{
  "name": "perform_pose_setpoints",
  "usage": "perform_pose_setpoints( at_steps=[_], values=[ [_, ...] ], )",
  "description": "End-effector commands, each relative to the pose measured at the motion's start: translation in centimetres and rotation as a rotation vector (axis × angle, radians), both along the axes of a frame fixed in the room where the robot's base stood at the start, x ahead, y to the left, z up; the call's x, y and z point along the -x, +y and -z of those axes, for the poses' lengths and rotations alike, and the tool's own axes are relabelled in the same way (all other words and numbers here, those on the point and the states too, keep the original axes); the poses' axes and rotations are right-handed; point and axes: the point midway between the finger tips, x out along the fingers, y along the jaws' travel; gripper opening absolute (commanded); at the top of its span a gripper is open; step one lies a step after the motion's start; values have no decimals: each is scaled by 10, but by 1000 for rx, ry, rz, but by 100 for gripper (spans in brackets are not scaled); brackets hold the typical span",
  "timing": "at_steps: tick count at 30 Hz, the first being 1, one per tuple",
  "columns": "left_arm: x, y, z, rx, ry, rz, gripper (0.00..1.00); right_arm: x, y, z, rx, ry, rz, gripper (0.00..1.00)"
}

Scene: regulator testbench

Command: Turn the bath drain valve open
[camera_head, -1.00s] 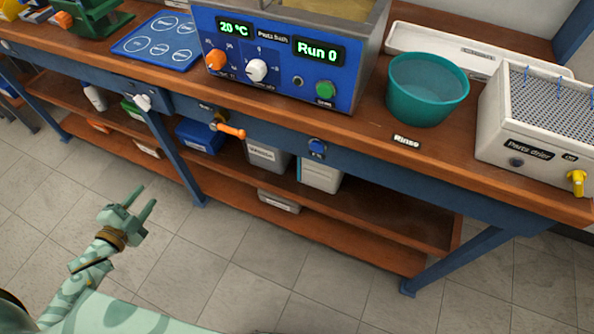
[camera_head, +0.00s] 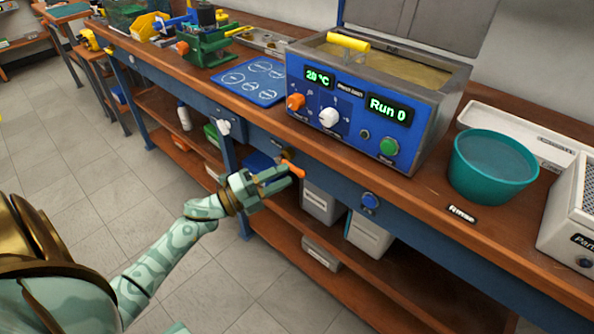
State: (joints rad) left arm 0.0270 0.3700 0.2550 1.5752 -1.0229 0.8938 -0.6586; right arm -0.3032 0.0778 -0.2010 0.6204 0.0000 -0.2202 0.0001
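The bath drain valve has an orange lever (camera_head: 293,169) on a brass body at the bench's front rail, below the parts bath (camera_head: 345,118). The lever slants down to the right. My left gripper (camera_head: 289,176) is open, its two fingers pointing right with a gap between them. Its fingertips overlap the lower left of the lever in the picture; whether they touch it I cannot tell. The gripper hides part of the shelf behind it. My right gripper is not in view.
The blue bench rail carries a white knob (camera_head: 224,127) on the left and a blue button (camera_head: 370,201) on the right. A teal rinse bowl (camera_head: 492,170) stands on the bench. Bins (camera_head: 321,205) sit on the shelf below. The floor in front is clear.

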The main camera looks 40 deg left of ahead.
Motion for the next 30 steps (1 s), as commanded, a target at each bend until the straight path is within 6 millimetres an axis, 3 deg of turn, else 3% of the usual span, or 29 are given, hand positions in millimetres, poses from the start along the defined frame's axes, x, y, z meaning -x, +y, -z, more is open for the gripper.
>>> perform_pose_setpoints(
  at_steps=[6, 18, 22, 23, 30],
  values=[
    [-31, -16, -6, 1, 0, 0, 37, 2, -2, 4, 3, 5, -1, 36],
    [-39, -20, -8, 1, 1, -1, 37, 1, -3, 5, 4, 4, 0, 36],
    [-39, -20, -8, 1, 1, -1, 3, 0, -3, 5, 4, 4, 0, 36],
    [-39, -20, -8, 1, 1, -1, 0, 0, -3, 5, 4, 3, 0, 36],
    [-39, -20, -7, -6, 1, 0, 0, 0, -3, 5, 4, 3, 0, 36]
  ],
)
